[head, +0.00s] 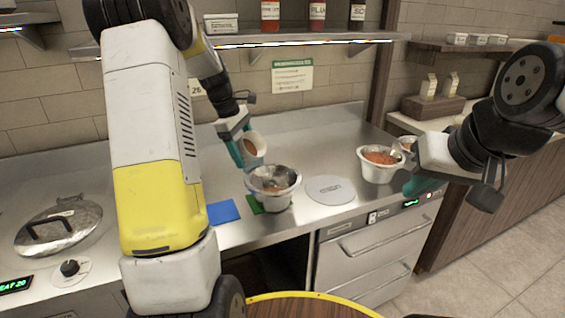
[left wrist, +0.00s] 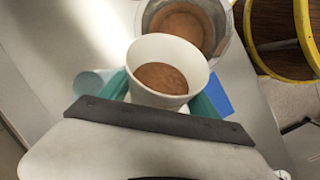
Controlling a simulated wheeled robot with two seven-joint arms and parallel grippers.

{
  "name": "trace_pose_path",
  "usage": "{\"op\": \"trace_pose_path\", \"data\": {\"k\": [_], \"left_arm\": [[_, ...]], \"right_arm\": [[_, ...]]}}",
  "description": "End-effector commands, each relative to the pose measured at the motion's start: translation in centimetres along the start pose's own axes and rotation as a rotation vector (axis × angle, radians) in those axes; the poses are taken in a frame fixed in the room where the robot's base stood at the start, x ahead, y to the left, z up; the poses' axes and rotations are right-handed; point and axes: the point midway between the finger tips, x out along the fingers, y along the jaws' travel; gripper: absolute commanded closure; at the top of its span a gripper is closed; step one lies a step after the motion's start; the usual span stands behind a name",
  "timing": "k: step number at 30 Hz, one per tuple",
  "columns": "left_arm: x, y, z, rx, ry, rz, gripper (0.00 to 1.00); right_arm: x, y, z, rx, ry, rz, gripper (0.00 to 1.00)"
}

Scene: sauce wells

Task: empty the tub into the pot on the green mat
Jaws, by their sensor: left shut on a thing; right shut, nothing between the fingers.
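The white tub (head: 259,139) with brown sauce in it is tilted in the air above the pot. My left gripper (head: 238,150) is shut on the tub, its teal fingers on either side. The left wrist view shows the tub (left wrist: 165,48) with brown sauce inside. The grey pot (head: 285,190) stands on the green mat (head: 254,205) and has reddish-brown contents. In the left wrist view the pot (left wrist: 228,55) lies just beyond the tub's rim. No falling stream is visible. My right gripper (head: 411,184) is shut and empty, near the right-hand white pot.
A blue mat (head: 223,212) lies left of the green mat. A round grey plate (head: 330,189) is set in the counter to the right. A white pot (head: 378,169) with orange-red contents stands further right. A lidded pan (head: 58,229) is at left. A shelf (head: 300,41) with bottles hangs above.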

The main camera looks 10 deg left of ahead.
Motion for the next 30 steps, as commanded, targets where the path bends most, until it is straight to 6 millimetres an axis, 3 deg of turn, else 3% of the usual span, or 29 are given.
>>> {"op": "trace_pose_path", "data": {"k": [30], "left_arm": [[-1.7,0.2,0.7,0.047,0.251,0.027,0.85]], "right_arm": [[0.0,0.0,0.0,0.0,0.0,0.0,1.0]]}}
